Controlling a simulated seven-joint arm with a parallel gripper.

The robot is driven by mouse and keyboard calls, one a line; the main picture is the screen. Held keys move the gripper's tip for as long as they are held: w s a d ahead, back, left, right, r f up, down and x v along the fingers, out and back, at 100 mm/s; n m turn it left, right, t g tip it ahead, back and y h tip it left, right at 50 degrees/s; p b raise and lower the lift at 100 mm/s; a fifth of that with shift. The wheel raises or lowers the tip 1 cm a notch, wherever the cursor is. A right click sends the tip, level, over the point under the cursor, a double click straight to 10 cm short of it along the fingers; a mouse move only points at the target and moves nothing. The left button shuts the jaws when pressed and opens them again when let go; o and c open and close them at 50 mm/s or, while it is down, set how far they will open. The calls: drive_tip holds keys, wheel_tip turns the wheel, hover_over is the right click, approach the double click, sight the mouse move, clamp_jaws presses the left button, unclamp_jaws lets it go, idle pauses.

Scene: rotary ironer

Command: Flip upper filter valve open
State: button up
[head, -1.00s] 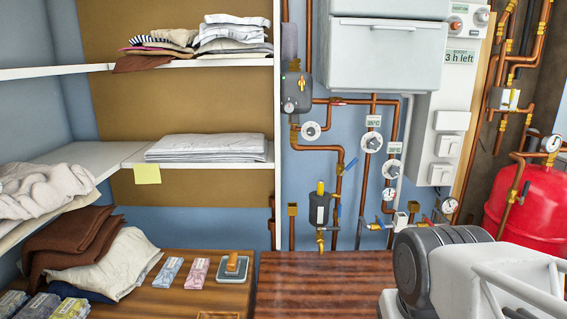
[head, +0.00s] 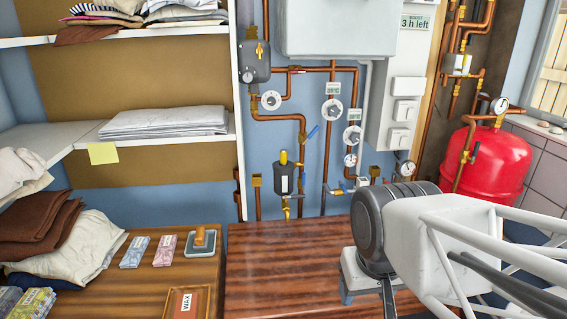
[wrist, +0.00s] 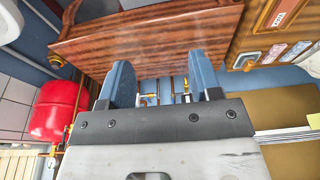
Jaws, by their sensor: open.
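The dark filter body (head: 284,179) with a yellow cap is on the pipework of the blue wall, above the back of the wooden worktop.
Dials, pipes and a white control box (head: 405,90) fill the wall. A red tank (head: 487,165) stands at the right. Shelves with folded linen (head: 165,121) are at the left. The wooden worktop (head: 275,265) is largely clear.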

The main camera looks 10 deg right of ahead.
drive_tip(key=shift+w+r, duration=0.1)
drive_tip(key=c, duration=0.5)
drive_tip(key=shift+w+d+r, duration=0.1)
drive_tip(key=shift+w+r, duration=0.15)
drive_tip(key=shift+w, duration=0.25)
drive_tip(key=c, duration=0.5)
drive_tip(key=w+r+h, duration=0.1)
drive_tip(key=w+r, duration=0.1)
drive_tip(key=w, duration=0.3)
drive_tip(key=w+d+r+h, duration=0.1)
drive_tip(key=w+r, duration=0.1)
drive_tip(key=w, duration=0.4)
drive_tip(key=w+d+r, duration=0.1)
drive_tip(key=w+r, duration=0.1)
drive_tip(key=w, duration=0.3)
drive_tip(key=shift+w+d+r+n+t+h, duration=0.2)
drive_tip(key=shift+n+t+h, duration=0.1)
drive_tip(key=shift+h, duration=0.1)
clamp_jaws()
drive_tip(key=w+a+n+t+h, duration=0.1)
drive_tip(key=w+a+t+h, duration=0.1)
drive_tip(key=w, duration=2.2)
drive_tip(key=w+a+r+n+t+h, duration=0.1)
drive_tip(key=w+a+t+h, duration=0.1)
drive_tip(key=w, duration=2.2)
drive_tip(key=shift+a+r+n+h, duration=0.3)
drive_tip(key=shift+a+n+h, duration=0.1)
drive_tip(key=shift+h, duration=0.5)
drive_tip(key=shift+w, duration=0.1)
